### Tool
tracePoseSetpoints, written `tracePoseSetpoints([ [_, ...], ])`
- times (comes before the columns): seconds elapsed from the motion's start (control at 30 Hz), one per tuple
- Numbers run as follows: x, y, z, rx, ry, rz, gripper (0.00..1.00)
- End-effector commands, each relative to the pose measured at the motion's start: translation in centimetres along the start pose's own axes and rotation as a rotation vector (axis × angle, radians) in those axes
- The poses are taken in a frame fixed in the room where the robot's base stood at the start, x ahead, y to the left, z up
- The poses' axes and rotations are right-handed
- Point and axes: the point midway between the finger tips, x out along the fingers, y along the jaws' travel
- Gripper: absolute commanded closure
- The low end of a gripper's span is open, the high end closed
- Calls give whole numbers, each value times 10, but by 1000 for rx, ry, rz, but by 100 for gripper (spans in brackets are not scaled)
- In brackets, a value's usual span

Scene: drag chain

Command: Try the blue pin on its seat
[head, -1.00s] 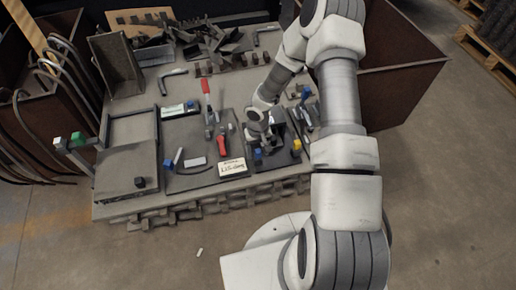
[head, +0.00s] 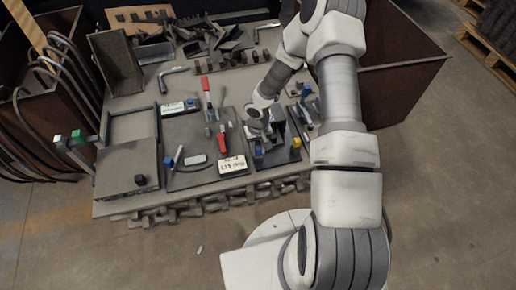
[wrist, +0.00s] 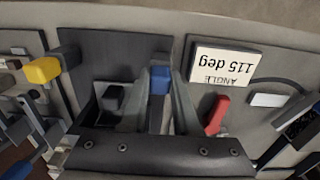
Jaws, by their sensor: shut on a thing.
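My gripper (wrist: 159,98) is shut on the blue pin (wrist: 160,79). The pin's blue block shows between the two grey fingers in the wrist view, low over the dark plate (wrist: 106,62). In the head view a blue spot (head: 258,150) shows just below my gripper (head: 262,138), over the right-hand dark plate on the bench. The pin's lower end and its seat are hidden by the fingers, so I cannot tell whether the pin is in the seat.
A yellow block (head: 297,142) stands at the plate's right. A sign reading 115 deg (head: 232,166) and a red-handled clamp (head: 222,140) are close on the left.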

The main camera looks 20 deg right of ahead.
Motion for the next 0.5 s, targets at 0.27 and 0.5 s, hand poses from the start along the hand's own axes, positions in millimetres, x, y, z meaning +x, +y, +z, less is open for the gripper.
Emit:
tracePoseSetpoints([
  [0.27,-13,0,0,-1,1,0,100],
  [0.5,-23,0,0,-1,0,0,100],
])
